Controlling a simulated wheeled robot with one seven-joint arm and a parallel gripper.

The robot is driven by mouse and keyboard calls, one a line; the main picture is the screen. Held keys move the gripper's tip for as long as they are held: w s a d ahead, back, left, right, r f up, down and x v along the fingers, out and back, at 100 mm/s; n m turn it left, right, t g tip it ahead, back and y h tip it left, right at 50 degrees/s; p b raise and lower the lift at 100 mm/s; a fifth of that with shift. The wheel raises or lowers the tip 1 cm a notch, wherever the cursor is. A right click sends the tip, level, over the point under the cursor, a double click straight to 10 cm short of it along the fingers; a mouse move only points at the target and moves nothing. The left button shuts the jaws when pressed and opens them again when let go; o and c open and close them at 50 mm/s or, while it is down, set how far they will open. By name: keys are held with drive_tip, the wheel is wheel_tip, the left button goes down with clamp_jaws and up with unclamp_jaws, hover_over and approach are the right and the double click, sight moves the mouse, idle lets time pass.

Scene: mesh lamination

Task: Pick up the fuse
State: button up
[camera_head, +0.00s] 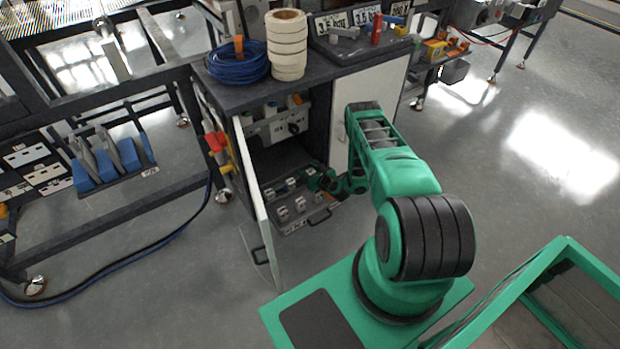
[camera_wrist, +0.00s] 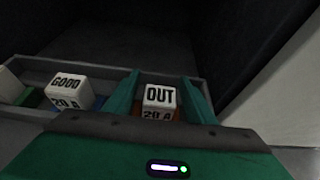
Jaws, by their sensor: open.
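In the wrist view my gripper (camera_wrist: 161,82) is open, with one green finger on each side of a white block fuse marked "OUT" and "20 A" (camera_wrist: 159,97). I cannot tell whether the fingers touch it. Another white fuse marked "GOOD" and "20 A" (camera_wrist: 68,92) stands to its left in the same tray. A third pale block (camera_wrist: 9,85) is cut off at the left edge. In the head view my gripper (camera_head: 322,182) is small at the open cabinet, over the right part of the tray, and its fingers are hard to make out.
The grey tray (camera_head: 311,219) sticks out of the dark cabinet, with several small blocks in it. The open white cabinet door (camera_head: 259,215) stands to its left. The closed door panel (camera_head: 338,135) is to the right. Blue cable (camera_head: 238,66) and white rolls (camera_head: 288,48) sit on top.

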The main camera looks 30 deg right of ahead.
drive_tip(key=shift+w, duration=0.25)
drive_tip(key=c, duration=1.2)
